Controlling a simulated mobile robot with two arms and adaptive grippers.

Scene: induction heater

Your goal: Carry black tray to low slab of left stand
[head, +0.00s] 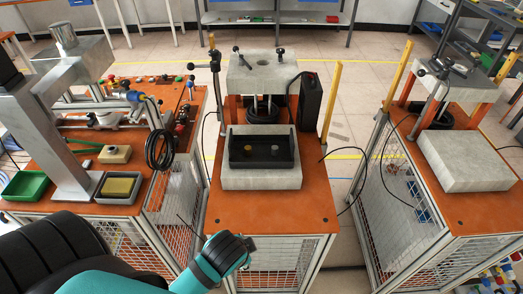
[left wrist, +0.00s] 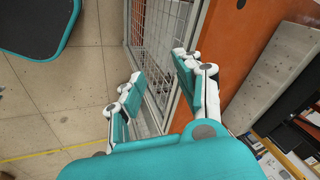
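The black tray (head: 262,163) lies flat on the low pale slab (head: 262,181) of the middle stand in the head view. A small yellowish piece and a small grey piece are in it. Part of a dark object, apparently the tray (left wrist: 290,128), shows at the right of the left wrist view, beside the slab (left wrist: 268,80). My left gripper (left wrist: 157,92) is open and empty, its fingers apart near the stand's mesh side. In the head view the left gripper (head: 236,250) is in front of the middle stand, apart from the tray. My right gripper is not in view.
The right stand has an empty low slab (head: 464,160). The left bench carries a metal column (head: 52,135), a green bin (head: 25,185) and a grey bin (head: 118,188). The orange top's front (head: 275,212) is clear.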

